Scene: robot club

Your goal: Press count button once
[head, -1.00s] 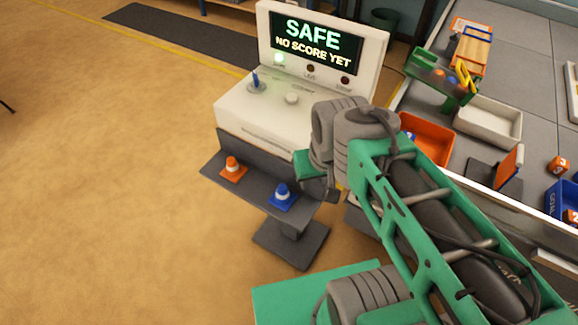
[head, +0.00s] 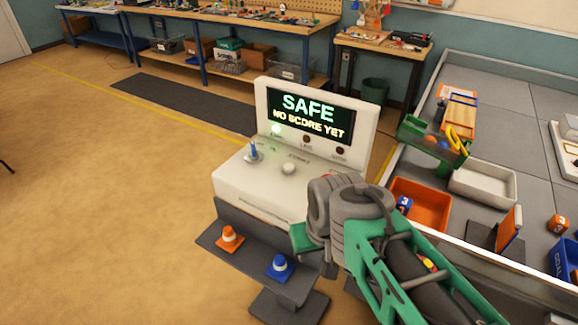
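A white console (head: 245,191) stands left of centre on a dark stand. Its screen (head: 310,117) reads "SAFE" and "NO SCORE YET". A pale round button (head: 289,168) sits on its sloped top, with a small label behind it that is too small to read surely. A blue-handled lever (head: 253,151) stands to the left of the button. Below the screen a green lamp is lit and two dark reddish lamps are unlit. My green and grey arm crosses the lower right, its grey joint in front of the console's right corner.
At right, a walled grey table carries an orange bin (head: 421,204), a white bin (head: 484,185) and a green holder. Open floor (head: 90,200) lies left of the console.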

